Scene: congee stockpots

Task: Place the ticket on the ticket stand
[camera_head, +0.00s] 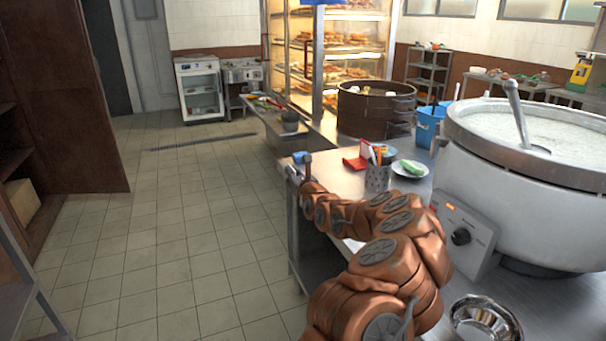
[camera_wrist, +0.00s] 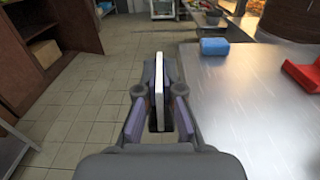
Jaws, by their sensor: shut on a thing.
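My gripper (camera_wrist: 158,112) is shut on a thin white upright piece, which looks like the ticket (camera_wrist: 159,80). It is held edge-on to the wrist camera, beside the left edge of the steel table. In the head view, my gripper (camera_head: 297,172) is at the far end of my arm, and the ticket is hard to make out there. A red thing (camera_head: 356,162) with an upright part stands on the table to the right; it also shows in the wrist view (camera_wrist: 303,76). It may be the ticket stand, but I cannot tell for certain.
A blue block (camera_wrist: 213,46) lies on the table ahead and right of my gripper. A pen holder (camera_head: 378,178), a plate (camera_head: 408,169) and a large congee pot (camera_head: 540,215) stand farther right. The tiled floor left of the table is clear.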

